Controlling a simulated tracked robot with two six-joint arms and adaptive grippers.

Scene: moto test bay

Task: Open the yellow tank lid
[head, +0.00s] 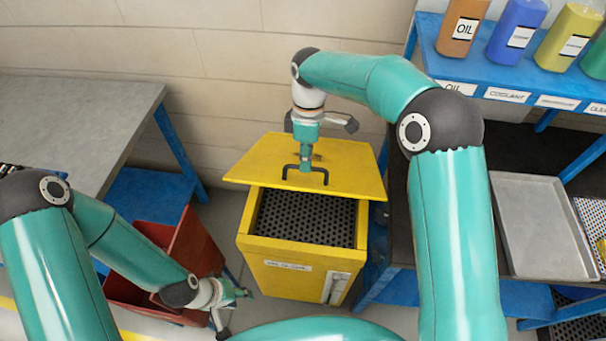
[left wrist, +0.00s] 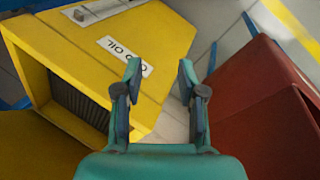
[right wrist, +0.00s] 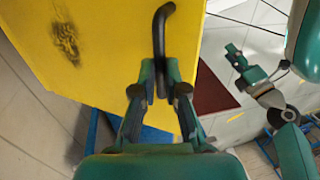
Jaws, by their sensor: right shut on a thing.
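The yellow lid (head: 345,172) is raised and tilted over the back of the yellow tank (head: 290,275), leaving the front of the tank open on a dark perforated grate (head: 305,217). A black bar handle (head: 318,170) stands on the lid. My right gripper (head: 305,165) is shut on this handle; the right wrist view shows the fingers (right wrist: 160,85) around the black bar (right wrist: 160,40). My left gripper (head: 245,293) is open and empty, low at the front left of the tank. In the left wrist view its fingers (left wrist: 158,85) are spread before the labelled tank front (left wrist: 150,40).
A red bin (head: 190,240) stands left of the tank, close to my left arm. A grey workbench (head: 75,110) is at the left. At the right, a blue shelf (head: 470,70) holds several bottles above a dark bench with a metal tray (head: 540,225).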

